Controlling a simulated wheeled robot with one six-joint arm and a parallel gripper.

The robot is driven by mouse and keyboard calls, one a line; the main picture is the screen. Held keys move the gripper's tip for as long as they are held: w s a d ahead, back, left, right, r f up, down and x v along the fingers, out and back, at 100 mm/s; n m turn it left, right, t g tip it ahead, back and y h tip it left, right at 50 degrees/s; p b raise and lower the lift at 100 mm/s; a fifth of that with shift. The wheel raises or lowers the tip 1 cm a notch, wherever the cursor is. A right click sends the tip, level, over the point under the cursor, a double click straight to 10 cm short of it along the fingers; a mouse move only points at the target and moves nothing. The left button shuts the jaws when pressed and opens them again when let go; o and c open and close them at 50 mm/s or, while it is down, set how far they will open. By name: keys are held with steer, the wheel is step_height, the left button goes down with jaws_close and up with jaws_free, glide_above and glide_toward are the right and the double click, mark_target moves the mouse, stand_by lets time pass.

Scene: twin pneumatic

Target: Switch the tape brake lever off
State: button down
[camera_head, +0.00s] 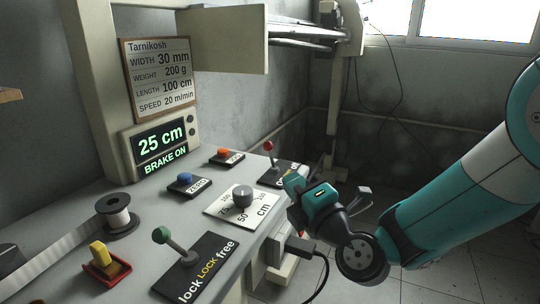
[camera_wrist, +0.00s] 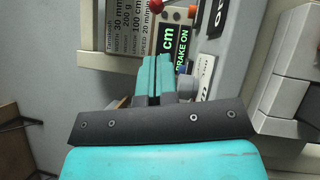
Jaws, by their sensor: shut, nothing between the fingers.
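A lever with a red knob (camera_head: 269,146) stands on a dark plate (camera_head: 281,168) at the far right of the bench. The plate's lettering is mostly hidden by my gripper in the head view. In the wrist view the red knob (camera_wrist: 155,5) is at the top edge, and white letters, seemingly "OF", show on a dark plate (camera_wrist: 222,16). A display (camera_head: 160,146) reads "25 cm" and "BRAKE ON". My gripper (camera_head: 290,179) is shut and empty, just right of and nearer than the red lever. Its teal fingers also show in the wrist view (camera_wrist: 157,76). Contact with the lever cannot be told.
A green-knobbed lever (camera_head: 162,235) on a "lock/free" plate stands in front. A grey dial (camera_head: 242,197), blue button (camera_head: 186,179), orange button (camera_head: 224,152), tape spool (camera_head: 118,216) and yellow switch (camera_head: 100,254) share the bench. Open floor lies right of the bench.

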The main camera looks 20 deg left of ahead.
mark_target(271, 154)
steer(key=p+x, duration=0.2)
steer(key=p, duration=0.1)
steer(key=p+x, duration=0.3)
steer(key=p, duration=0.1)
steer(key=p+x, duration=0.3)
steer(key=shift+a+r+p, duration=0.1)
steer(key=shift+r+p, duration=0.2)
steer(key=shift+w+a+f, duration=0.1)
steer(key=shift+w+a, duration=0.3)
steer(key=shift+d, duration=0.1)
